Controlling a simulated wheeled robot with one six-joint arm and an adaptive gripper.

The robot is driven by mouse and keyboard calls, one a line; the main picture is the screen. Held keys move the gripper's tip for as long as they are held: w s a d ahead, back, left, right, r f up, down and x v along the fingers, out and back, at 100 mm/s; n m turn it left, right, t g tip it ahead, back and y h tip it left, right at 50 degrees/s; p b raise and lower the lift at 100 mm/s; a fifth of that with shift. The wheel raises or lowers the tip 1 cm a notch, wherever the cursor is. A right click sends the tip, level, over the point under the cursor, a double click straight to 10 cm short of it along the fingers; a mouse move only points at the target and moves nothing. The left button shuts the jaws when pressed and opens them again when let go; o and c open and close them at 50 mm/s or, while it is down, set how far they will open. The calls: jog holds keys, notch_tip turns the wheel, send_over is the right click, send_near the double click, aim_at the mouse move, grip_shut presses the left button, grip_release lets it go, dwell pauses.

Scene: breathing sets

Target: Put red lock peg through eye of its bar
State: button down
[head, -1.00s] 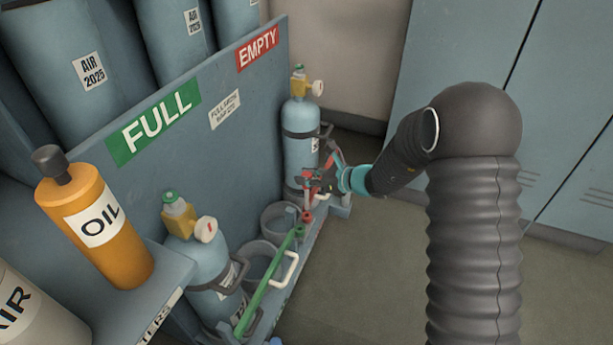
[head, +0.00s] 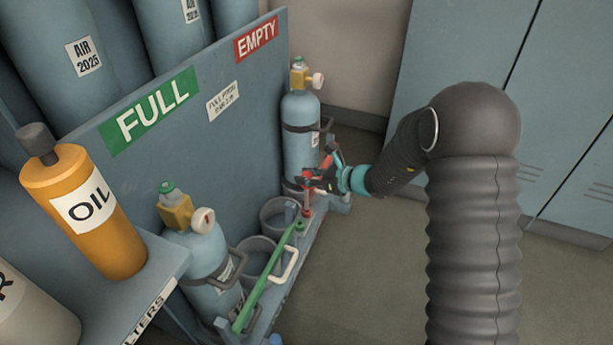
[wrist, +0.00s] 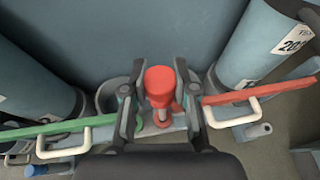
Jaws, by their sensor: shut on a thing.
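My gripper (wrist: 155,85) is shut on the red lock peg (wrist: 159,84), whose wide round head sits between the two fingers in the wrist view. In the head view my gripper (head: 318,181) is low beside the far cylinder, with red showing just under it. The red bar (wrist: 258,90) runs in from the right in the wrist view; red parts at its near end (wrist: 160,119) lie below the peg head. The head hides the peg's tip and most of the eye, so I cannot tell whether the tip is inside it.
The green bar (head: 266,278) with its white handle (wrist: 64,150) lies to the left along the rack. A blue cylinder (head: 301,145) stands close behind my gripper, another (head: 198,260) nearer. Empty ring holders (head: 262,252) lie between them. Floor at right is clear.

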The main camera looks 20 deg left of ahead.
jog(key=shift+f+b, duration=0.65)
jog(key=shift+f, duration=0.1)
jog(key=c, duration=0.8)
grip_release()
jog(key=v, duration=1.2)
jog(key=shift+n, duration=0.3)
